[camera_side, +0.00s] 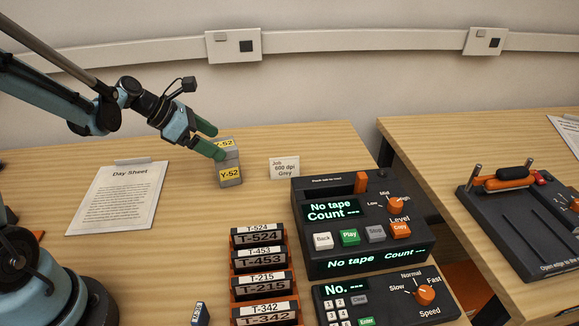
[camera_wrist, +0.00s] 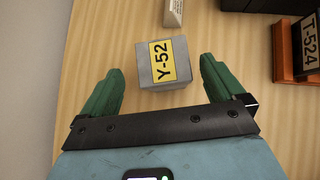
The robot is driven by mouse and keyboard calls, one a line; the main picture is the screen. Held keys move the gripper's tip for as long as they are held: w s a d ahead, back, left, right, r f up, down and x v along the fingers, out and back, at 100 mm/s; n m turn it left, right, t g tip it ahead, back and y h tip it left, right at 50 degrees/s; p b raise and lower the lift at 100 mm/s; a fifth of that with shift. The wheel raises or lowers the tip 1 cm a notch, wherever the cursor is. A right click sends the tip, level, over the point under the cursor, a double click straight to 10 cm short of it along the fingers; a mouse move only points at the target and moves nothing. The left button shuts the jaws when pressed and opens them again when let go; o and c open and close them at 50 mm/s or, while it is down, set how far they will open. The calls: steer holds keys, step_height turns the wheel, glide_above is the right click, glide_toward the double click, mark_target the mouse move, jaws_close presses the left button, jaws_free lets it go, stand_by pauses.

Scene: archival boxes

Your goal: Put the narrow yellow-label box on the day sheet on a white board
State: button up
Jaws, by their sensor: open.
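The narrow grey box with yellow Y-52 labels (camera_side: 229,166) stands upright on the wooden table, right of the day sheet. In the wrist view the box (camera_wrist: 149,80) lies just ahead of and between the fingertips, its label facing up in the picture. My gripper (camera_side: 212,141) is open beside the box, its green fingers near the upper part. In the wrist view, my gripper (camera_wrist: 161,78) shows a clear gap on each side of the box. The day sheet (camera_side: 123,198) lies on a white clipped board at the left, with nothing on it.
A small job card (camera_side: 284,168) stands right of the box. A black tape console (camera_side: 355,220) is further right, and orange-and-black racks with T-labelled boxes (camera_side: 263,262) stand in front. Table between box and sheet is clear. A second table (camera_side: 470,150) lies across a gap.

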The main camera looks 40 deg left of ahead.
mark_target(222, 144)
steer(key=shift+d+x, duration=0.2)
steer(key=shift+x, duration=2.55)
steer(key=shift+r, duration=0.15)
steer(key=c, duration=1.3)
steer(key=shift+r, duration=0.2)
